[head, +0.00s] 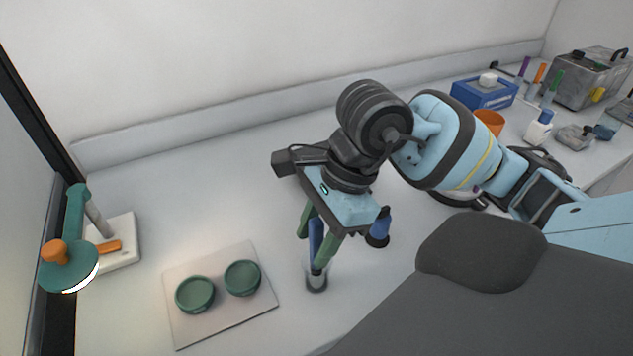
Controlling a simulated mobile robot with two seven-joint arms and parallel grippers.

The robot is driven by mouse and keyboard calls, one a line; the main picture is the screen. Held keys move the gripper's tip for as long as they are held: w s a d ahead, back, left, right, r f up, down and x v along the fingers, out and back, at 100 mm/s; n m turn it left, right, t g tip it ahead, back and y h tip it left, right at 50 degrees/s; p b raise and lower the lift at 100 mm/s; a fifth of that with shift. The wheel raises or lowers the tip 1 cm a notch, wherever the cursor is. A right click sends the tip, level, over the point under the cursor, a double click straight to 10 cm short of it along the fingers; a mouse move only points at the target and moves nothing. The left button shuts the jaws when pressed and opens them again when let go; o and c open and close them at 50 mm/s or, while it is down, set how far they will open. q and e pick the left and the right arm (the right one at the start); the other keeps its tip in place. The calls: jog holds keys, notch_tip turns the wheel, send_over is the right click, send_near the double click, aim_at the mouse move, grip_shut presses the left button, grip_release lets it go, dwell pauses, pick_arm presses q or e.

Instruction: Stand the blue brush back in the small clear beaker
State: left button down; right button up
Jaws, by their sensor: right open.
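The blue brush (316,236) stands roughly upright with its lower end inside the small clear beaker (316,285) on the white bench. My right gripper (312,250) points down over the beaker. Its two green fingers are apart, one on each side of the brush handle, and it is open. The top of the brush is hidden under the gripper body. I cannot tell whether a finger touches the handle. My left gripper is not in view.
A blue-handled piece with a dark base (378,238) shows just right of my gripper. Two green dishes (195,294) sit on a pale mat (185,332). A teal stand (75,220) is at the left. A blue box (484,94) and an orange cup (490,122) stand back right.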

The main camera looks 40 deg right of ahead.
jog(key=shift+r, duration=0.1)
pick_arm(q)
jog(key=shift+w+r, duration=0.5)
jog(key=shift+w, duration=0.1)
pick_arm(e)
jog(key=v, duration=0.7)
jog(key=shift+d+r, duration=0.2)
jog(key=shift+r, duration=0.05)
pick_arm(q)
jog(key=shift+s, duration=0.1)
pick_arm(e)
jog(key=shift+s, duration=0.1)
